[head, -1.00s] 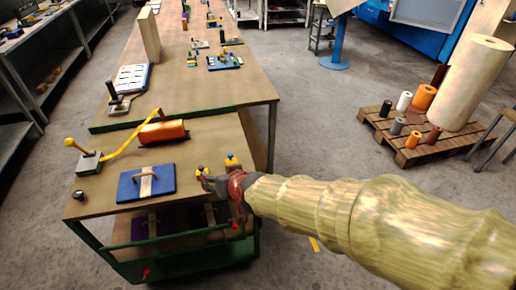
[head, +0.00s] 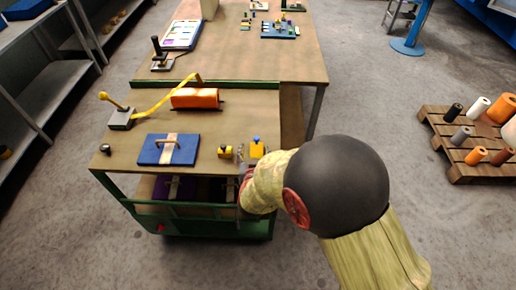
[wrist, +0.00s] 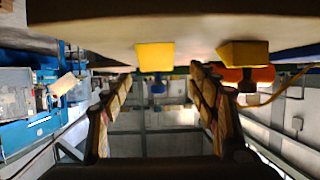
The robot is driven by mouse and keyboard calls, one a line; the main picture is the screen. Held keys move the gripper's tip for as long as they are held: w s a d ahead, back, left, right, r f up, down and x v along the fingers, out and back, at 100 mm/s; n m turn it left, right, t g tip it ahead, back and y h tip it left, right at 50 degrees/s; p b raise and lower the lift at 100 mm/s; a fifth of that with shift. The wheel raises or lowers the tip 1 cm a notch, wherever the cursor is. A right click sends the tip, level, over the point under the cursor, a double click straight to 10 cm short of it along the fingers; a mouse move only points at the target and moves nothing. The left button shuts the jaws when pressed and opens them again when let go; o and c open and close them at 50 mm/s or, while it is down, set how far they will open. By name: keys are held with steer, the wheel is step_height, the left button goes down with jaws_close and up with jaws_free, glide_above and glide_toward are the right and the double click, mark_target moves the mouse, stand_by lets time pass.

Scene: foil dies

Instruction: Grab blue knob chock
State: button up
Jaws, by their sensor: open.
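The blue knob chock is a yellow block (head: 257,151) with a blue knob on top, near the front right of the cart top. In the wrist view, which looks upside down, the yellow block (wrist: 155,55) shows with its blue knob below it, between my fingers in the picture. My gripper (wrist: 160,80) is open and empty, its two fingers pointing toward the chock. In the head view my gripper is at the cart's front edge, mostly hidden by my arm. A second yellow chock (head: 225,152) with a dark knob stands just left; it also shows in the wrist view (wrist: 243,52).
A blue plate with a handle (head: 168,149) lies left of the chocks. An orange roll (head: 195,98) and a grey block with a yellow lever (head: 121,118) are farther back. A small dark knob (head: 105,149) sits at the left edge. A pallet with rolls (head: 470,160) stands right.

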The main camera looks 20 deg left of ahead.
mark_target(257, 145)
steer(key=x, duration=0.1)
steer(key=b+x, duration=0.1)
steer(key=x, duration=0.1)
steer(key=shift+w+d+f, duration=0.2)
steer(key=shift+w+f, duration=0.1)
steer(key=shift+w, duration=0.1)
steer(key=shift+w+a+f, duration=0.1)
steer(key=shift+w+a, duration=0.05)
steer(key=shift+w, duration=0.15)
steer(key=shift+c, duration=0.9)
steer(key=c, duration=1.1)
